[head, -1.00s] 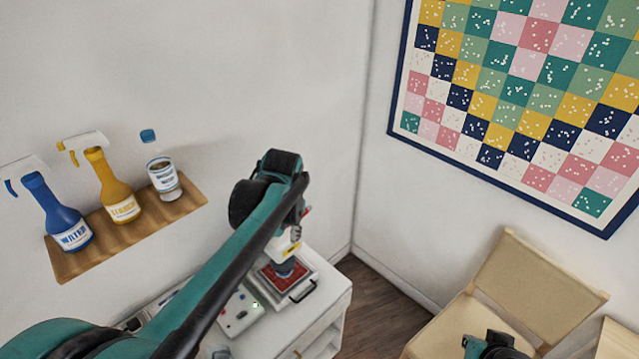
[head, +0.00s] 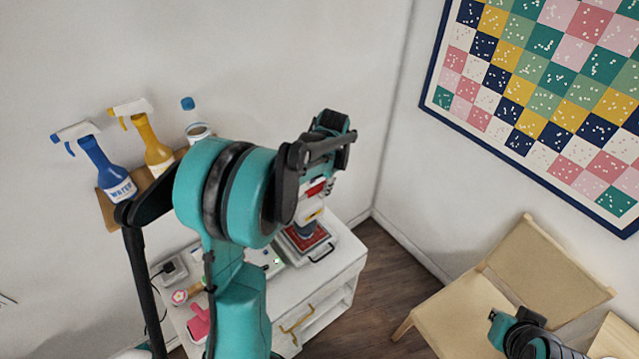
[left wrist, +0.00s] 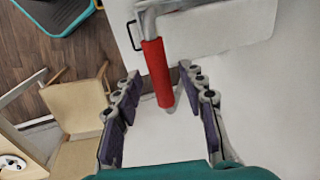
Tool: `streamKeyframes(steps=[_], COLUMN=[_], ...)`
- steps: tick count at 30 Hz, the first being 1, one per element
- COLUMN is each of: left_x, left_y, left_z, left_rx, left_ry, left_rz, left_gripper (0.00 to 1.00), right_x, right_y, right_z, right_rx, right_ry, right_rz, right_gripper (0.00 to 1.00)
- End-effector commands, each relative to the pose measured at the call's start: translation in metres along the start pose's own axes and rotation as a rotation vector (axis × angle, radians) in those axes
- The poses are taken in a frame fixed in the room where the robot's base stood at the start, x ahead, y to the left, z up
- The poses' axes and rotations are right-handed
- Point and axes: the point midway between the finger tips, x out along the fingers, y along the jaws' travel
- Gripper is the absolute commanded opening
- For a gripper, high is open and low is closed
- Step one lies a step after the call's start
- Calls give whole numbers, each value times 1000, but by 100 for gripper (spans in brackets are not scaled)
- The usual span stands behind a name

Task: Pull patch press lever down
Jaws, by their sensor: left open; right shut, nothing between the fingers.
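The patch press (head: 311,213) stands on the white cabinet (head: 335,283), with a dark round head above a red plate (head: 304,236). Its red lever handle (head: 316,187) shows partly behind my left arm. In the left wrist view the red handle (left wrist: 157,72) hangs from a grey bracket. My left gripper (left wrist: 162,80) is open, with its fingers on either side of the handle and visible gaps. In the head view my left wrist hides most of this gripper (head: 328,184). My right gripper (head: 497,318) is low at the right, shut and empty, away from the press.
A wooden shelf (head: 106,211) with a blue spray bottle (head: 106,170), a yellow one (head: 149,145) and a clear bottle is on the wall. A pink item (head: 199,322) and small items lie on the cabinet. A beige chair (head: 535,262) stands right; floor (head: 385,275) lies between.

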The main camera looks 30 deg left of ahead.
Motion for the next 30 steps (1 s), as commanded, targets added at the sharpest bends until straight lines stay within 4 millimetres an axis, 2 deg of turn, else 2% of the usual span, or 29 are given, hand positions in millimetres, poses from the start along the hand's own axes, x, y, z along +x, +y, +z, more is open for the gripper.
streamKeyframes(steps=[8,9,13,23,30], left_x=[3,3,3,4,15], left_y=[0,0,0,3,25], left_z=[0,0,0,0,0], left_rx=[0,0,0,0,5], left_ry=[0,0,0,1,2], left_rz=[0,0,0,-13,-107], left_gripper=[41,36,1,0,0], right_x=[0,0,0,3,20], right_y=[0,0,0,0,0], right_z=[0,0,0,2,14], right_rx=[0,0,0,0,0], right_ry=[0,0,0,0,0], right_rz=[0,0,0,0,0], right_gripper=[0,0,0,0,0])
